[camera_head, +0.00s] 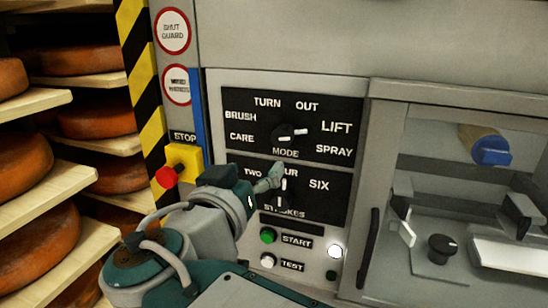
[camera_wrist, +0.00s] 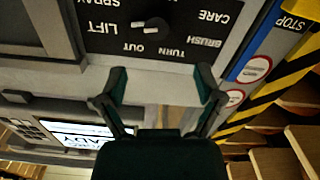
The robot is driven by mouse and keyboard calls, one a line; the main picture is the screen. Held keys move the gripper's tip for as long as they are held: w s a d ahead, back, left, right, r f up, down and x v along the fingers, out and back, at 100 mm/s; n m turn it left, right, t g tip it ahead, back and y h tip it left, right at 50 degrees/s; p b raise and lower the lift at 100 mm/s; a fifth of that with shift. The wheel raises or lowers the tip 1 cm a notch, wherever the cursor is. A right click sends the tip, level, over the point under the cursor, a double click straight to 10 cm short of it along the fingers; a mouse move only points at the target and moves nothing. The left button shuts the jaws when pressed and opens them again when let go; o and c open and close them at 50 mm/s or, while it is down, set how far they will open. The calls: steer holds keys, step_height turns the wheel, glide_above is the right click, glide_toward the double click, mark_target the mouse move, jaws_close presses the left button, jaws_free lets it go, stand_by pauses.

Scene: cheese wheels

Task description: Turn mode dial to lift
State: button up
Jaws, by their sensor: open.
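The mode dial (camera_head: 287,139) is a black knob on the upper black label panel, ringed by TURN, OUT, LIFT, SPRAY, BRUSH and CARE. Its white mark points right and slightly up, toward the LIFT label (camera_head: 337,127). The dial (camera_wrist: 157,24) also shows upside down in the wrist view, with its mark toward LIFT. My gripper (camera_head: 272,178) is below the dial, in front of the strokes panel. In the wrist view my gripper (camera_wrist: 160,78) has its two fingers spread, with nothing between them. The dial lies beyond the fingertips, apart from them.
The strokes dial (camera_head: 281,198) is partly hidden behind my gripper. A red stop button (camera_head: 166,177) on a yellow box is at the left. Green start (camera_head: 268,235) and white test (camera_head: 268,261) buttons sit below. A guarded bay is at right; cheese shelves (camera_head: 80,145) stand at left.

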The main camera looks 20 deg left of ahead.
mark_target(280, 141)
steer(key=shift+s, duration=0.2)
steer(key=shift+m, duration=0.9)
steer(key=w, duration=0.7)
steer(key=w+d, duration=0.1)
steer(key=w, duration=0.3)
steer(key=shift+w+d+r, duration=0.1)
steer(key=shift+w, duration=0.15)
steer(key=c, duration=1.2)
